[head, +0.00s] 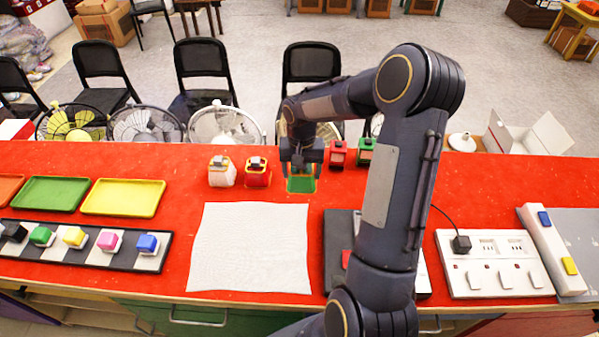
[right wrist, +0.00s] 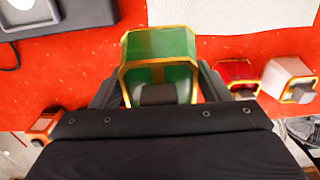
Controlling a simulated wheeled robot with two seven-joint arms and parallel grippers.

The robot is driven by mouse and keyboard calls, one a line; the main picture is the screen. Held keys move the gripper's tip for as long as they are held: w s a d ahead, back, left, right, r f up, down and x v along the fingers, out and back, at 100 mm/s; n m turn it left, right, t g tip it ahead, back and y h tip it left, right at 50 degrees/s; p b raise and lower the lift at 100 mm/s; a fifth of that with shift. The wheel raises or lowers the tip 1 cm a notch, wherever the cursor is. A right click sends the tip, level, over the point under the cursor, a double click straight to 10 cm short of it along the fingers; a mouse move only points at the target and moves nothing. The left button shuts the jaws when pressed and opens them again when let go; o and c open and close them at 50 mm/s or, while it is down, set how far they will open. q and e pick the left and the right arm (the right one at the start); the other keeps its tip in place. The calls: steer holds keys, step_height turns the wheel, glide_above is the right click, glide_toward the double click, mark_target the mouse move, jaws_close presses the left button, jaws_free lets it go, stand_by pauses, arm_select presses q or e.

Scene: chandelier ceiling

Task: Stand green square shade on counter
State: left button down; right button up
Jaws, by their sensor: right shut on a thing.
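The green square shade (head: 302,184), with a yellow-gold rim, is at the counter's middle, behind the white cloth. My right gripper (head: 302,160) is shut on it from above. In the right wrist view, the shade (right wrist: 160,45) sits between the two fingers of the gripper (right wrist: 158,88), its open end with a dark part inside facing the camera. I cannot tell whether its lower edge touches the red counter (head: 400,180). My left gripper is out of view.
A white shade (head: 222,172) and a red shade (head: 257,173) stand to the left. A red lamp (head: 338,153) and a green lamp (head: 366,151) stand behind to the right. A white cloth (head: 250,248) lies in front. A white switch panel (head: 493,262) lies at right.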

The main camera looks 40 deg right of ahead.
steer(key=w+d+f, duration=0.1)
steer(key=w+f, duration=0.1)
steer(key=w+d+f+b, duration=0.1)
steer(key=w+d+f, duration=0.3)
steer(key=shift+f, duration=0.25)
steer(key=shift+w+d+f+b, duration=0.3)
steer(key=shift+w+d+f, duration=0.15)
steer(key=shift+f, duration=0.1)
step_height(320, 180, down, 4)
steer(key=shift+d+r+b, duration=0.1)
steer(key=shift+r+b, duration=0.15)
steer(key=shift+b, duration=0.65)
steer(key=shift+w, duration=0.1)
steer(key=shift+r, duration=0.1)
steer(key=shift+f, duration=0.2)
steer(key=o, duration=1)
